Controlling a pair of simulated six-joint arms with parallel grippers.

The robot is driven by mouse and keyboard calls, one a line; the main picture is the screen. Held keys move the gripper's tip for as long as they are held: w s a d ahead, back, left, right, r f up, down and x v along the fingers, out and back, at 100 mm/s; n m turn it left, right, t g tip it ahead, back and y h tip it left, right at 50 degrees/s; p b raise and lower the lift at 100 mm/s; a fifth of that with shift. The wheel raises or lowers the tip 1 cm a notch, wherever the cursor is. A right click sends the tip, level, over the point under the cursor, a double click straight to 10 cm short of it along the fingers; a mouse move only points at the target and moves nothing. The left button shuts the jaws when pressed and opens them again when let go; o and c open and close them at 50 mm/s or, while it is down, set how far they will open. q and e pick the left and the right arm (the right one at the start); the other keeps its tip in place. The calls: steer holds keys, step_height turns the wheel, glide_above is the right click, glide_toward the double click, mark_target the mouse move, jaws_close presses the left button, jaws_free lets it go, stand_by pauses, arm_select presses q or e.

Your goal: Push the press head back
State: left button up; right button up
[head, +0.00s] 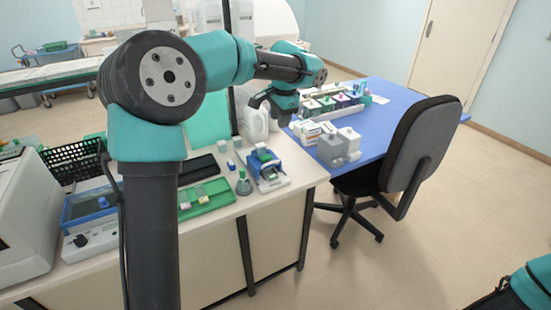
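A small blue and grey device with a green part on top (267,168) stands near the right front end of the white bench. It looks like the press, but its head is too small to make out clearly. My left gripper (272,108) is dark and hangs above and behind this device, apart from it, near a white jug. Its fingers are too small and dark to tell whether they are open or shut. Part of my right arm shows at the lower right corner; its gripper is out of view.
A green tray (206,199) and a small flask (244,184) stand left of the device. The white jug (254,122) is behind it. Grey blocks (339,147) and a staining rack (334,103) are on the blue table (396,112). A black chair (421,145) stands at right.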

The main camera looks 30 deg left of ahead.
mark_target(275, 162)
arm_select(q)
steer(key=shift+f, duration=0.15)
steer(key=f, duration=0.5)
steer(key=w+a+f, duration=0.1)
steer(key=f, duration=0.5)
steer(key=a+f, duration=0.1)
steer(key=f, duration=0.5)
steer(key=shift+w+a, duration=0.25)
steer(key=shift+w, duration=0.1)
jaws_close()
